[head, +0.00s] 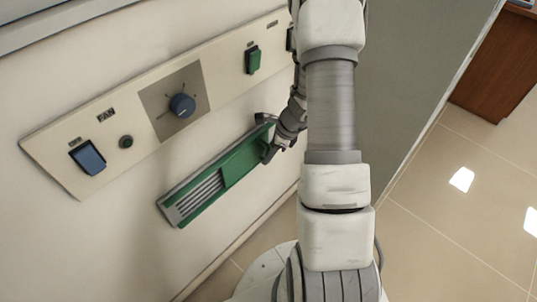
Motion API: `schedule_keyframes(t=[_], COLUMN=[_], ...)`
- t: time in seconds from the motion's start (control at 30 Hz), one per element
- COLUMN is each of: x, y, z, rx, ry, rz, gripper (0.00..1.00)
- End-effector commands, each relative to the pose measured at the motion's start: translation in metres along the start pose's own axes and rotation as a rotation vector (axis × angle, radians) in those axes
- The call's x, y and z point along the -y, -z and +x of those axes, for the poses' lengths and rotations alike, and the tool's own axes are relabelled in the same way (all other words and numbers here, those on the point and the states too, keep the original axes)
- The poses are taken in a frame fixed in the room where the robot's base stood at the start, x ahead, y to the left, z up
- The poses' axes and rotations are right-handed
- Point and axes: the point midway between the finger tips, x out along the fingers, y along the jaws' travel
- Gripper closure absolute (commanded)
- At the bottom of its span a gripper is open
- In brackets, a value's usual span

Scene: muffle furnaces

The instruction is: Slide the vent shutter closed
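The vent (196,203) is a slanted slotted strip in a green frame, low on the cream furnace wall. Its green shutter (245,160) covers the upper right part, and the slots at the lower left are exposed. My gripper (265,152) is at the right end of the shutter, close to it or touching it. My arm hides part of that end, and I cannot tell whether the fingers are open or shut.
Above the vent, a panel (222,75) carries a blue rocker switch (87,157), a round button (126,142), a blue dial (182,105) and a green switch (253,60). Tiled floor (450,200) is clear at right. A brown cabinet (498,68) stands at the far right.

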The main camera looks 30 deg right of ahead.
Motion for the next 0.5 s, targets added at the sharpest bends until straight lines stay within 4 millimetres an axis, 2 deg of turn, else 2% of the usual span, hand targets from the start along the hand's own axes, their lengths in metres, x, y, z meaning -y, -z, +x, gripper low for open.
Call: schedule_keyframes(t=[0.07, 0.1, 0.23, 0.27, 0.5], x=[0.0000, 0.0000, 0.0000, 0.0000, 0.0000], y=[-0.0001, 0.0000, 0.0001, 0.0001, 0.0002], z=[-0.0002, -0.0003, -0.0004, -0.0004, -0.0005], rx=[0.000, 0.000, 0.000, 0.000, 0.000], ry=[0.000, 0.000, 0.000, 0.000, 0.000], rz=[0.000, 0.000, 0.000, 0.000, 0.001], gripper=[0.70, 0.74, 0.97, 1.00, 1.00])
